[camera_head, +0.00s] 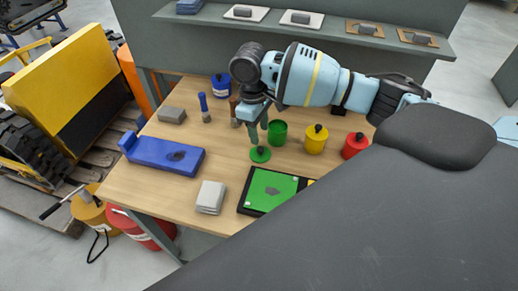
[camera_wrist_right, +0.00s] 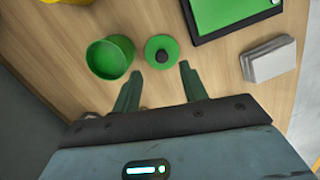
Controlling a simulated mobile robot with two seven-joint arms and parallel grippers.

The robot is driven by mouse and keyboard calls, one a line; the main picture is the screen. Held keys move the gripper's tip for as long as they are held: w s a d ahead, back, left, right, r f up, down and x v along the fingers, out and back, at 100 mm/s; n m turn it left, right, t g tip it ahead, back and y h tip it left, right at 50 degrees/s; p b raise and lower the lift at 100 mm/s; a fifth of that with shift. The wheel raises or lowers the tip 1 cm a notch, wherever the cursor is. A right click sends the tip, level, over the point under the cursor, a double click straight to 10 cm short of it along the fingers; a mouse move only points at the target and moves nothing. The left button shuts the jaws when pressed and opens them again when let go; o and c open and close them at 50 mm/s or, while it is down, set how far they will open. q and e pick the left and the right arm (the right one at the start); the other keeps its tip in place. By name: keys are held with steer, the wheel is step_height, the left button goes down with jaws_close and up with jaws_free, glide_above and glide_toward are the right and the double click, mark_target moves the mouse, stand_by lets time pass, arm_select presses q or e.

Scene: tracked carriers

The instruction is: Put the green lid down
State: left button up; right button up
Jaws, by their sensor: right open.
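The green lid (camera_head: 260,154) with a dark knob lies flat on the wooden table, and it also shows in the right wrist view (camera_wrist_right: 161,52). The open green canister (camera_head: 277,133) stands beside it, apart from it; in the right wrist view I see into the canister (camera_wrist_right: 109,58). My right gripper (camera_head: 258,140) is just above and behind the lid in the head view. In the right wrist view its two fingers (camera_wrist_right: 158,82) are spread, with nothing between them, and the lid lies just beyond their tips. My left gripper is not in view.
A yellow canister (camera_head: 316,140) and a red canister (camera_head: 355,145) stand to the right. A black-framed green board (camera_head: 247,203), a grey stack (camera_head: 211,197) and a blue holder (camera_head: 160,154) lie on the table (camera_head: 142,190). Small wood patches between them are clear.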

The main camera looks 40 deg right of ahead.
mark_target(260, 148)
steer(key=shift+s+f, duration=0.2)
steer(key=shift+f, duration=3)
jaws_close()
